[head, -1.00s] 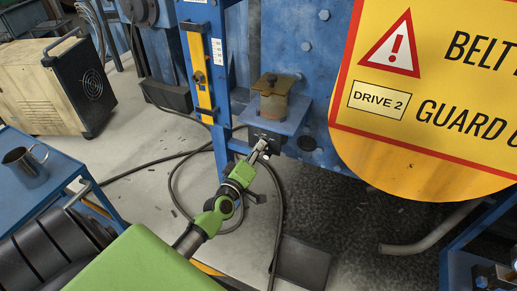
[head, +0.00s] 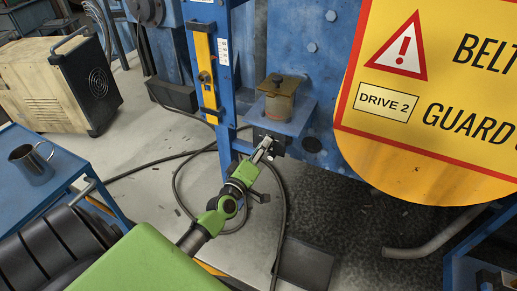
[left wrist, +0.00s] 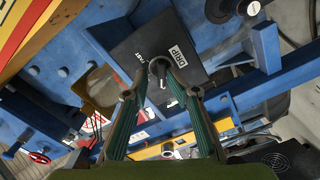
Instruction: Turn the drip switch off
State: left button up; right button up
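The drip switch (left wrist: 158,68) is a small grey toggle on a black box (left wrist: 140,45) in the left wrist view. A white DRIP label (left wrist: 177,56) sits beside it. My left gripper (left wrist: 161,93) is open, with one fingertip on each side of the toggle in that view. I cannot tell whether a finger touches it. In the head view, the left gripper (head: 264,150) is right at the black box (head: 277,146) below a blue bracket. The gripper hides the toggle there. My right gripper is not in view.
A rusty cylinder (head: 279,103) stands on the blue bracket (head: 287,122) above the box. The yellow belt guard (head: 420,170) is close on the right. Black hoses (head: 283,215) hang and lie near my left arm. A blue table (head: 60,180) with a metal mug (head: 36,165) is at left.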

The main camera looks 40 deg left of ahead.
pick_arm(q)
jog(key=s+d, duration=0.2)
jog(key=s, duration=0.9)
jog(key=shift+s, duration=0.4)
jog(key=s+d+f+m+g+h, duration=0.1)
jog(key=s+d+f+m+g, duration=0.3)
jog(key=f, duration=0.8)
jog(key=s+d+f+m+g+h, duration=0.15)
jog(key=s+f, duration=0.35)
jog(key=f, duration=0.7)
jog(key=s+d+f+m+g+h, duration=0.1)
jog(key=s+d+f+m+g, duration=0.3)
jog(key=f, duration=0.8)
jog(key=s+d+f+m+g, duration=0.1)
jog(key=s+f+m+g, duration=0.1)
jog(key=s+f, duration=0.3)
jog(key=s+d+f+m+g, duration=0.1)
jog(key=s+f+m+g, duration=0.2)
jog(key=s, duration=1)
jog(key=s+d+f+m+g, duration=0.1)
jog(key=s+f+m+g, duration=0.1)
jog(key=s+f, duration=0.5)
jog(key=shift+s, duration=1.2)
